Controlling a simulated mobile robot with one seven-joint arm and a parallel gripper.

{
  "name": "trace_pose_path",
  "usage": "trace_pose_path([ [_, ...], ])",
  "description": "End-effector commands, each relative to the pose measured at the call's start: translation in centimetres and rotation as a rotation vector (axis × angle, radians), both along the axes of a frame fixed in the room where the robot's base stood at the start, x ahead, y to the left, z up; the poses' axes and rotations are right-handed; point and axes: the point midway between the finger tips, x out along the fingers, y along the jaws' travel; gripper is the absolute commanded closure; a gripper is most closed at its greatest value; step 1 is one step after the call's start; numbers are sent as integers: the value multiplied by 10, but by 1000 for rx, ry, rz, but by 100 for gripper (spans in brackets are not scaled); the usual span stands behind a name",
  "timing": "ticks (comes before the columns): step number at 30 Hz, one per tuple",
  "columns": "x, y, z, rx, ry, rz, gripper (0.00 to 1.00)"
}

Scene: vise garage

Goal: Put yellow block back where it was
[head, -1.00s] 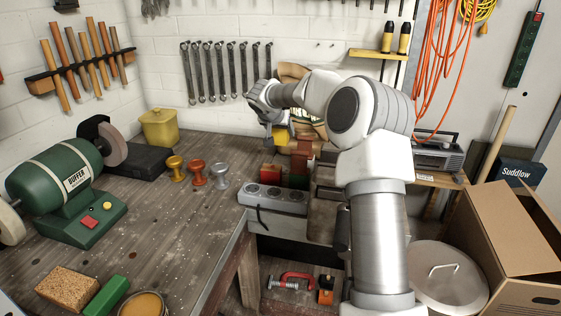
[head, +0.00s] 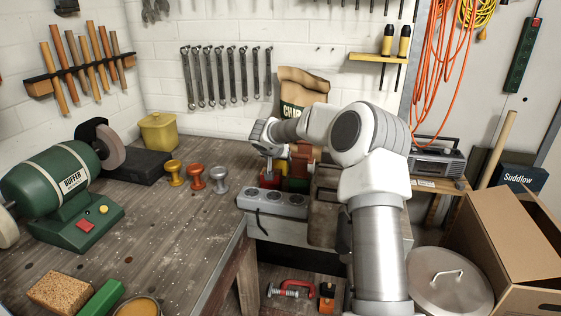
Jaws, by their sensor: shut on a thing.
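The yellow block (head: 280,167) shows as a small patch under my gripper (head: 271,158), just behind the red block (head: 269,179). My gripper is shut on the yellow block and points down beside the vise. The fingers and part of the block are small and partly hidden, so I cannot tell whether the block touches the surface below. A green block (head: 297,185) stands to the right of the red one.
A grey box with round dark holes (head: 273,203) sits in front of the blocks. The red-brown vise (head: 304,165) is close on the right. Yellow, orange and silver knobs (head: 197,176) stand to the left on the workbench (head: 175,225). A paper sack (head: 301,90) is behind.

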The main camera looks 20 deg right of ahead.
Motion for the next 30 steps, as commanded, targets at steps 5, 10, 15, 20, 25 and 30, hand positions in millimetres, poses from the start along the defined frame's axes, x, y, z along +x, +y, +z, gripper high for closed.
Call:
trace_pose_path([
  [5,0,0,-2,-1,0,1,18],
  [10,0,0,-2,0,0,0,18],
  [15,0,0,0,0,0,0,18],
  [20,-4,4,9,-2,-2,1,18],
  [25,-21,15,29,-2,-3,1,18],
  [30,-40,28,52,-3,-4,2,18],
])
